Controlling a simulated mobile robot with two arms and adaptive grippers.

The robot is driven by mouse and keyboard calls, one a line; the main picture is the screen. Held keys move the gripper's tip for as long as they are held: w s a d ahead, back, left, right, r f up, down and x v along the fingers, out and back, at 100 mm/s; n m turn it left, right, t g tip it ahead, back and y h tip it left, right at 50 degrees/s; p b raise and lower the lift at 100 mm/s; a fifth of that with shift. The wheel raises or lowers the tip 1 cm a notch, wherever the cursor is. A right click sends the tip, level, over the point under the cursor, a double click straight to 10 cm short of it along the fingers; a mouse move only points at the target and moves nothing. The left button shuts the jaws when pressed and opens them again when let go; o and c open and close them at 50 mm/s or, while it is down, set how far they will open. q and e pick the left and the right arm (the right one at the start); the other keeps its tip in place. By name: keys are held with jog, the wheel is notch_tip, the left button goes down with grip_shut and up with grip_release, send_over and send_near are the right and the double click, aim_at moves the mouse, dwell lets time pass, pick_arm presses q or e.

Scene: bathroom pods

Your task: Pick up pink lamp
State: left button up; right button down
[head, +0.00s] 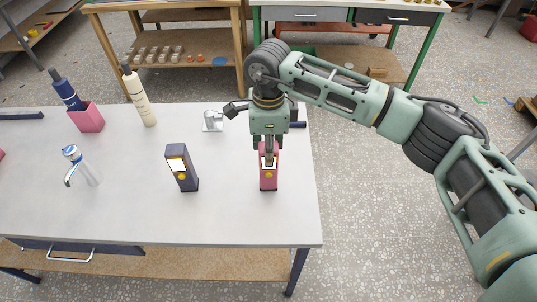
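The pink lamp (268,181) stands upright near the right end of the white table, with a yellow spot on its front. My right gripper (269,161) points straight down at the lamp's upper part, and its fingers overlap the lamp top in the head view. The fingers are seen narrow and small, so I cannot tell whether they are closed on the lamp or only beside it. My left gripper is not in view.
A dark lamp (181,168) stands left of the pink one. A white-and-grey fixture (212,121), a cream bottle (139,96), a pink holder (87,119) with a dark bottle and a faucet (82,166) share the table (226,219). The front right tabletop is clear.

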notch_tip(320, 180, up, 3)
jog(key=shift+w+r+b, duration=0.1)
jog(key=shift+r+b, duration=0.1)
jog(key=shift+b, duration=0.9)
jog(key=s+d+r+b, duration=0.3)
jog(key=s+d+r, duration=0.3)
jog(key=d, duration=0.4)
jog(key=shift+r+b, duration=0.4)
jog(key=shift+r, duration=0.25)
jog(key=w+a+f+b, duration=0.6)
jog(key=a+f, duration=0.4)
jog(key=shift+f, duration=0.6)
jog(key=shift+s, duration=0.1)
